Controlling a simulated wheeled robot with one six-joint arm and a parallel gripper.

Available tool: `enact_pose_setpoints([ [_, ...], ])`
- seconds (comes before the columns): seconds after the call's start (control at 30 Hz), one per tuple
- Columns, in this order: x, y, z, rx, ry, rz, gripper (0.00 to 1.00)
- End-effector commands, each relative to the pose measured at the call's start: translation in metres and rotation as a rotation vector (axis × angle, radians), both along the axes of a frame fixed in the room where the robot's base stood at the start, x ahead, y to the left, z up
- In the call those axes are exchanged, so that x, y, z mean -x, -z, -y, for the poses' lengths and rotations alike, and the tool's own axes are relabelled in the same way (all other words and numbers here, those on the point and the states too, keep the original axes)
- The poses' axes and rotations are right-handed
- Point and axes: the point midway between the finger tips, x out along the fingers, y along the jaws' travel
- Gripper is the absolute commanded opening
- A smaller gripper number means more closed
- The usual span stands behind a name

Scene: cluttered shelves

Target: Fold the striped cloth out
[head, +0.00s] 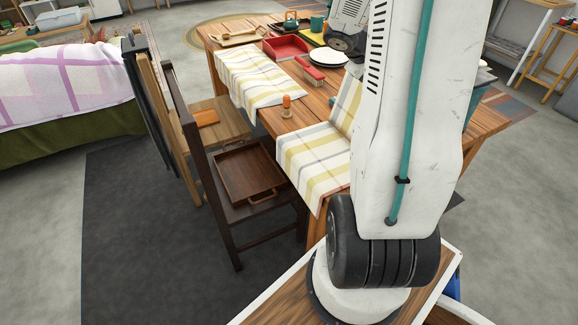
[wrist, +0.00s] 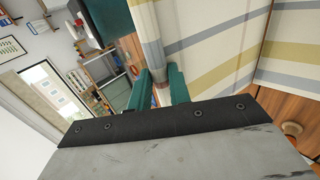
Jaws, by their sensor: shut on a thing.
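A striped cloth in white, yellow and grey (head: 312,163) lies on the near part of the wooden table and hangs over its edge. A part of it rises at its right, next to my arm, which hides the rest. In the wrist view the striped cloth (wrist: 215,45) fills the upper right, with yellow and blue-grey bands. My gripper (wrist: 160,88) has teal fingers closed on a gathered edge of the cloth. In the head view the gripper is hidden behind my arm.
A similar striped cloth (head: 250,80) lies farther back on the table (head: 225,47). A red tray (head: 286,47), a red-handled brush (head: 311,72), an orange-topped shaker (head: 286,106) and white plates (head: 328,57) stand nearby. Chairs, one bearing a brown tray (head: 247,172), flank the left edge.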

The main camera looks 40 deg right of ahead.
Motion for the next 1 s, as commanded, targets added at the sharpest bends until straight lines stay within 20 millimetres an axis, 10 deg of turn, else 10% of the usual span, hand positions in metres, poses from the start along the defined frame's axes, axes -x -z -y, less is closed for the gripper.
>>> enact_pose_setpoints([
  [0.47,0.005,0.003,0.014,0.000,0.001,-0.001,0.05],
  [1.0,0.024,0.044,0.080,-0.004,0.001,-0.003,0.05],
])
